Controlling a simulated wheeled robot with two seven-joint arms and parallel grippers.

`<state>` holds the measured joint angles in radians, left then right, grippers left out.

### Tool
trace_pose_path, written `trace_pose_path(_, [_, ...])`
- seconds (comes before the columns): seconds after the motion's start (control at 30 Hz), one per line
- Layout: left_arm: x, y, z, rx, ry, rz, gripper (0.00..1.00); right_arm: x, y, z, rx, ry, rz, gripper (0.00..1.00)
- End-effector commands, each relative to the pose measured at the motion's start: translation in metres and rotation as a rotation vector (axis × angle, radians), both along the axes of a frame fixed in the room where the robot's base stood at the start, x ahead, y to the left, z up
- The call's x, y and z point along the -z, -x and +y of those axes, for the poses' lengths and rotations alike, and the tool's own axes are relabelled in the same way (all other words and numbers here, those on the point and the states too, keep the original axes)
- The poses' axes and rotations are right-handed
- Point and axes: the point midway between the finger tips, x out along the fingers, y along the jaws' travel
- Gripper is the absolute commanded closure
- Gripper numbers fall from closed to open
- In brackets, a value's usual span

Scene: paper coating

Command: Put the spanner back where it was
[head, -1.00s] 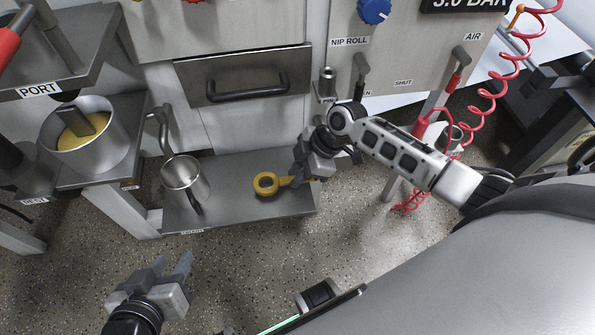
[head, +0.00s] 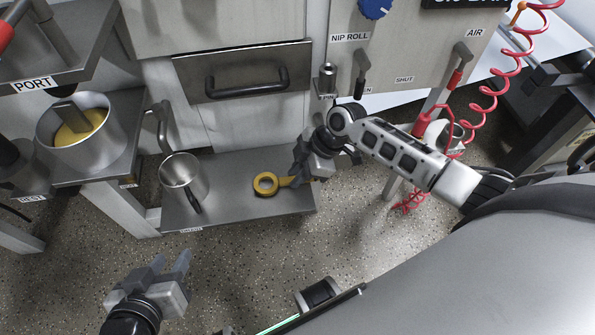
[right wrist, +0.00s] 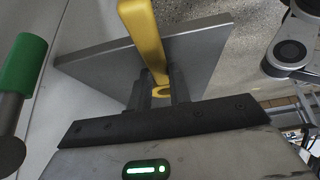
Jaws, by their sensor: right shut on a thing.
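The yellow spanner (head: 265,183) shows its ring end to the left of my right gripper (head: 292,180) in the head view, over the low grey shelf (head: 240,207). My right gripper is shut on its handle. In the right wrist view the yellow spanner (right wrist: 143,35) runs from the top edge down between the fingers of my right gripper (right wrist: 160,95). I cannot tell whether the spanner touches the shelf. My left gripper (head: 170,268) is open and empty, low at the left, over the floor.
A metal mug (head: 180,172) stands on the shelf's left part. A pot with yellow contents (head: 88,150) stands on a higher ledge at left. A drawer (head: 245,72) is above the shelf. A red coiled air hose (head: 490,90) hangs at right. A green-gripped handle (right wrist: 27,62) is near my right wrist.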

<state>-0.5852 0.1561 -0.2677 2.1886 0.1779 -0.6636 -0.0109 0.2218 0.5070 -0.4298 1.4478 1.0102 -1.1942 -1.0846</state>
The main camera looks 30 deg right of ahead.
Motion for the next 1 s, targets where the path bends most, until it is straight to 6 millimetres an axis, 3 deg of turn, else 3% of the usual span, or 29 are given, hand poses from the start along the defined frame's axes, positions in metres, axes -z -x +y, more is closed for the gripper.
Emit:
trace_pose_path(0.07, [0.002,0.000,0.000,-0.001,0.001,0.000,0.64,0.002,0.000,0.000,0.000,-0.001,-0.001,1.00])
trace_pose_path(0.1, [0.001,0.000,0.000,-0.001,0.001,0.000,0.64,0.002,-0.001,0.000,0.000,-0.002,-0.002,0.75])
trace_pose_path(0.17, [0.001,0.000,0.000,-0.001,0.001,0.000,0.64,0.001,0.000,0.000,0.000,-0.001,-0.002,0.58])
trace_pose_path(0.2, [0.001,0.000,0.000,-0.001,0.001,0.000,0.64,0.001,0.000,0.000,0.000,-0.001,-0.002,0.55])
trace_pose_path(0.57, [0.006,0.002,-0.002,0.005,0.004,0.023,0.64,0.002,0.000,0.000,0.000,0.000,0.000,0.55])
trace_pose_path(0.67, [0.005,0.001,-0.003,0.011,-0.006,0.036,0.64,-0.015,0.002,-0.009,0.000,0.002,-0.002,0.55])
trace_pose_path(1.0, [-0.028,0.002,0.004,-0.016,-0.003,-0.034,0.64,-0.059,0.009,-0.033,0.000,0.002,-0.002,0.55])
